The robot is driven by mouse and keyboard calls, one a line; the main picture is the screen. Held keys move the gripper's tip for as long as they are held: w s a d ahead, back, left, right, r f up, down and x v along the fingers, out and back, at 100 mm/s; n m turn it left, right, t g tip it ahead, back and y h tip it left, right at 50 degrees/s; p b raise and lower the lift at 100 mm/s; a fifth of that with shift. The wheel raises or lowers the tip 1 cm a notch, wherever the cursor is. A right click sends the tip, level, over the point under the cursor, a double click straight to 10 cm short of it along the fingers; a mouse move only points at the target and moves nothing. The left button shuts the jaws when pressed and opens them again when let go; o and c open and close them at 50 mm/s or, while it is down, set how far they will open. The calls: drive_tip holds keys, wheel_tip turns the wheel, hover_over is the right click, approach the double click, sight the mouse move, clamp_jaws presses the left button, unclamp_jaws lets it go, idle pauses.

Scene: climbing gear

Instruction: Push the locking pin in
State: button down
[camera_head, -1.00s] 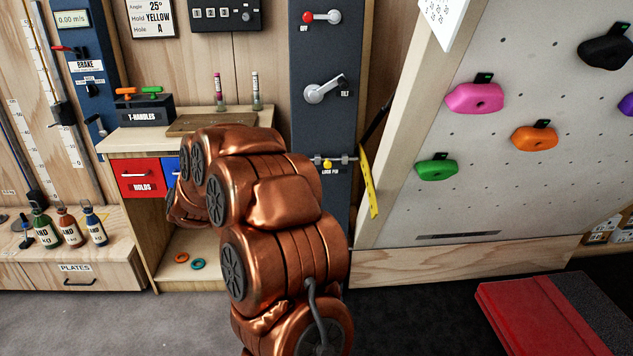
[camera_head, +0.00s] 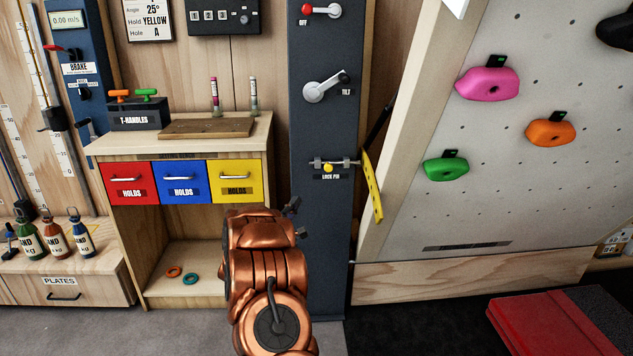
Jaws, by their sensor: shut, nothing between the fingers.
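The locking pin (camera_head: 344,163) is a thin horizontal metal rod with a yellow knob, in brackets on the dark blue-grey column (camera_head: 324,130). A "LOCK PIN" label (camera_head: 330,177) sits just under it. The rod's right end reaches towards the yellow angle scale beside the tilted wall. My gripper (camera_head: 295,205) shows only as small dark parts beyond my copper arm, below and left of the pin and apart from it. It is shut and empty; most of it is hidden behind the arm.
A tilt lever (camera_head: 326,87) and a red-knobbed switch (camera_head: 320,10) are higher on the column. The yellow scale (camera_head: 372,187) and tilted climbing wall (camera_head: 480,200) stand right. The drawer cabinet (camera_head: 183,140) stands left. A red mat (camera_head: 540,325) lies at lower right.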

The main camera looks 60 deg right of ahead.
drive_tip(key=shift+r, duration=0.15)
drive_tip(key=shift+d, duration=0.1)
drive_tip(key=s+r+b+x, duration=0.1)
drive_tip(key=s+b+x, duration=0.1)
drive_tip(key=x, duration=1)
drive_tip(key=shift+s+d+b, duration=0.3)
drive_tip(key=shift+d+b, duration=0.05)
drive_tip(key=shift+b, duration=0.1)
drive_tip(key=shift+r, duration=0.1)
